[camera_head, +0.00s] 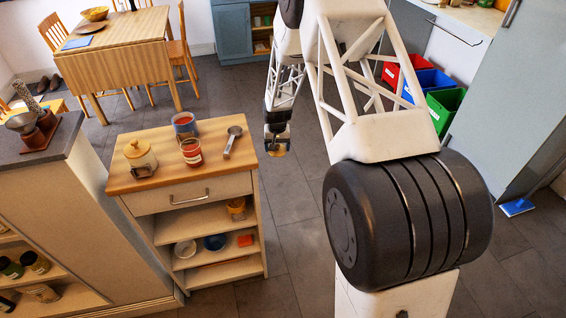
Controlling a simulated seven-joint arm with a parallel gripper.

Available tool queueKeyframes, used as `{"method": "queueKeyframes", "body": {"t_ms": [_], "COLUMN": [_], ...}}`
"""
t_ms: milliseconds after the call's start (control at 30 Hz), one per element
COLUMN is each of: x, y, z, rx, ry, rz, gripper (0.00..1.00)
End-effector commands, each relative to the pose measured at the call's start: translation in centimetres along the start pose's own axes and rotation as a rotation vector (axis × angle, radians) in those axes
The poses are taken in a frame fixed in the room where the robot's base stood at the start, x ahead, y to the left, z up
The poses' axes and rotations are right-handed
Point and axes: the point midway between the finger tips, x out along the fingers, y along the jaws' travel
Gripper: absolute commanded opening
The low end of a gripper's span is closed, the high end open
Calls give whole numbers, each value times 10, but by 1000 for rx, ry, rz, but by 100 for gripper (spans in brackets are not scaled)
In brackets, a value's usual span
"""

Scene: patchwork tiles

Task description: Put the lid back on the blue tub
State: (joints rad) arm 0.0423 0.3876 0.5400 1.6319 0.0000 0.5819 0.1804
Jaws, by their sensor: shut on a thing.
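The blue tub (185,131) stands upright and open on the wooden top of a small cart, near its back edge. Its inside looks reddish brown. My gripper (277,148) hangs over the floor, to the right of the cart and apart from it. It is shut on a small tan, flat-looking thing, which seems to be the lid (276,153). The jaws hide part of it, and it is too small to see clearly.
A red-filled glass jar (191,153) stands just in front of the tub. A metal scoop (233,141) lies right of it, between tub and gripper. The front of the cart top (175,181) is clear.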

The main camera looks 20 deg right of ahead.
Motion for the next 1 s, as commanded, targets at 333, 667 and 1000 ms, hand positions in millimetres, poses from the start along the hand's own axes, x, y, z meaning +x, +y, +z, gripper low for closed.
{"method": "queueKeyframes", "body": {"t_ms": [333, 667, 1000], "x": [-119, -203, -234], "y": [-30, -49, -109], "z": [-2, 8, 24], "rx": [161, 278, 488], "ry": [4, 2, 0], "rz": [-1, -1, 0], "gripper": [56, 56, 56]}}
